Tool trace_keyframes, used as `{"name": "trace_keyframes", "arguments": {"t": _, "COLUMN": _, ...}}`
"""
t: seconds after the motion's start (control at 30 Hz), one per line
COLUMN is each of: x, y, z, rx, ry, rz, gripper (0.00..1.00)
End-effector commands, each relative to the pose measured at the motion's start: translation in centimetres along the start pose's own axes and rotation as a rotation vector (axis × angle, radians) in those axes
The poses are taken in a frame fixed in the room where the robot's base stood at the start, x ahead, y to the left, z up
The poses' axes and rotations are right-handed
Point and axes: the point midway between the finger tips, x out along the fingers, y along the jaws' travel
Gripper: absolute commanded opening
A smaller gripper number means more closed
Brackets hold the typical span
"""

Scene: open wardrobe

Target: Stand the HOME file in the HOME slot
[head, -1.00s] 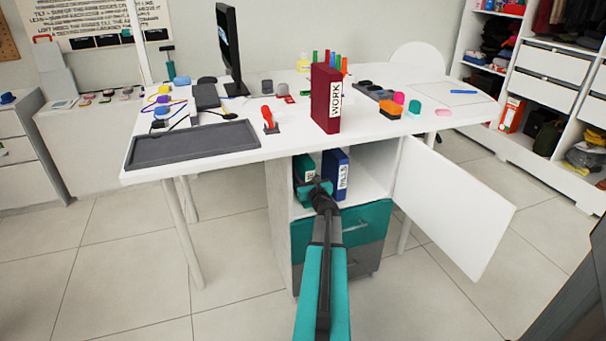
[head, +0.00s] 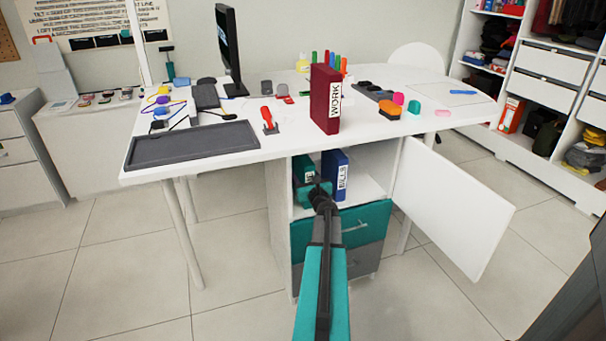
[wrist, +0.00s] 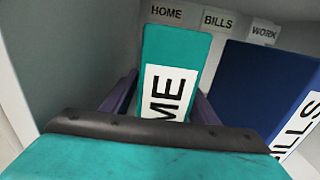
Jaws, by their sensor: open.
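The teal HOME file (wrist: 178,62) stands upright in the wrist view, below the HOME label (wrist: 166,12) at the back of the cabinet compartment. It also shows in the head view (head: 303,168), partly hidden by my arm. My gripper (wrist: 165,100) is open, with one finger on each side of the file. I cannot tell whether the fingers touch it. The blue BILLS file (wrist: 265,90) stands to the right, near the BILLS label (wrist: 217,20); it also shows in the head view (head: 336,175). The red WORK file (head: 325,98) stands upright on the desk top.
The cabinet door (head: 452,205) stands open to the right. The WORK label (wrist: 264,31) is at the compartment's right. Teal and grey drawers (head: 362,225) are below. The compartment's left wall (wrist: 15,100) is close to my gripper.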

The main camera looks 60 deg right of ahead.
Motion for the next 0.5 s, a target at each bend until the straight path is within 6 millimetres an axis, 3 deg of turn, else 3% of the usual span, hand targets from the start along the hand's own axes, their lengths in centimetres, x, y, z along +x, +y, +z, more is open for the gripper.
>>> {"name": "trace_keyframes", "arguments": {"t": 0.5, "x": -4.8, "y": 0.1, "z": 0.0, "rx": 0.0, "ry": 0.0, "rz": 0.0, "gripper": 0.54}}
